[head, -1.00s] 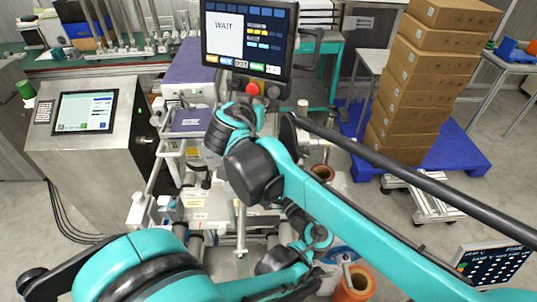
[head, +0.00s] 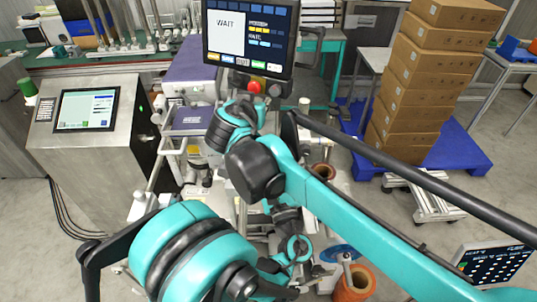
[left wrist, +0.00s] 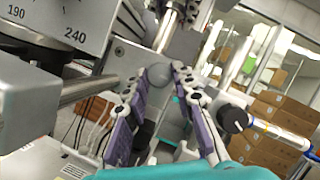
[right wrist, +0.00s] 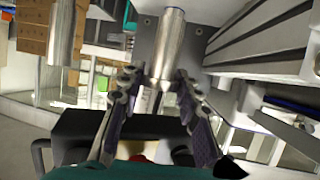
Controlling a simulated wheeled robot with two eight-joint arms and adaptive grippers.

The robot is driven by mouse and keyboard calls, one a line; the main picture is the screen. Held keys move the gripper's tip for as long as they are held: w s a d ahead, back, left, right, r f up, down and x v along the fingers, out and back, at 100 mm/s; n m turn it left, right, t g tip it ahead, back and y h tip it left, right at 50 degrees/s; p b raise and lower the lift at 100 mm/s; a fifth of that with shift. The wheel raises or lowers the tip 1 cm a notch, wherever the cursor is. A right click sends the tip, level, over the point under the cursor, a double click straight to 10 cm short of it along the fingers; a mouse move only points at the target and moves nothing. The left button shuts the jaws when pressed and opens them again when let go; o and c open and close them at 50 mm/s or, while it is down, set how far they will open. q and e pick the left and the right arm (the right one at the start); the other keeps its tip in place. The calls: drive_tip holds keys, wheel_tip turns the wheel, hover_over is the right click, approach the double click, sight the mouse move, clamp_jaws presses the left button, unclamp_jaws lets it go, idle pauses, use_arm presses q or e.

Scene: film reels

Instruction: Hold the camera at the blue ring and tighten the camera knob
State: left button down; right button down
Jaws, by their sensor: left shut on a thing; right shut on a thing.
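My left gripper (left wrist: 156,90) is shut on a round grey part (left wrist: 158,75), which sits between its purple-padded fingertips in the left wrist view. My right gripper (right wrist: 157,82) is shut around a bright metal cylinder (right wrist: 165,50), which comes down from a grey plate in the right wrist view. I cannot tell which held part is the camera and which is its knob. No blue ring shows clearly at either fingertip. In the head view my arms cover the work spot on the machine, so the held parts are hidden there.
A monitor (head: 249,35) stands over the machine. A steel cabinet with a screen (head: 87,110) is at left. A blue disc (head: 341,253) sits by an orange roll (head: 353,282) at the lower right. Stacked boxes (head: 420,90) stand on a blue pallet (head: 470,150).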

use_arm(q)
drive_tip(key=shift+f, duration=0.1)
idle(0.4)
drive_tip(key=c, duration=1.3)
unclamp_jaws()
drive_tip(key=shift+d, duration=0.1)
drive_tip(key=shift+o, duration=0.2)
wheel_tip(320, 180, up, 10)
use_arm(e)
drive_tip(key=c, duration=1)
unclamp_jaws()
